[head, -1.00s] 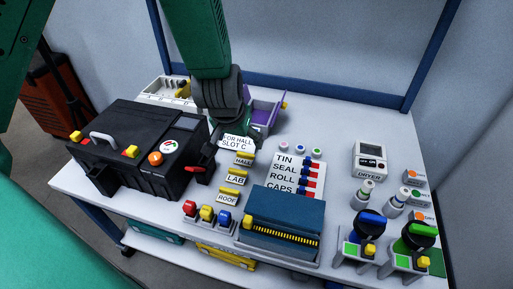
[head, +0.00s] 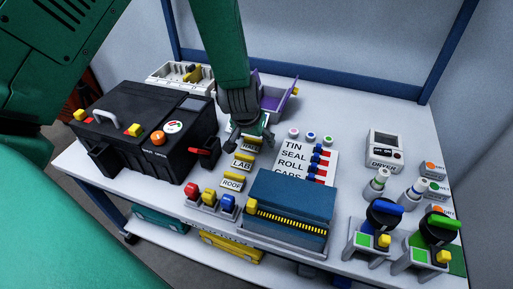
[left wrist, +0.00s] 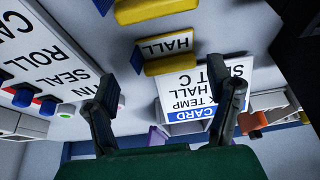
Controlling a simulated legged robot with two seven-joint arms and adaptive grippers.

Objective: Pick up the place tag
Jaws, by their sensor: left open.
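Three place tags with yellow grips lie in a column on the table: HALL (head: 247,147), LAB (head: 241,164) and ROOF (head: 232,183). My left gripper (head: 248,138) is open over the far end of this column and partly hides the HALL tag in the head view. In the left wrist view, the HALL tag (left wrist: 166,46) lies beyond the spread fingertips (left wrist: 172,92), between their lines and apart from both. A white card with a blue band (left wrist: 203,98) lies beside it, reading HALL and SLOT C, partly covered by one finger. My right gripper is not in view.
A black case (head: 145,130) stands left of the tags. A board reading TIN, SEAL, ROLL (head: 292,158) lies close on the right.

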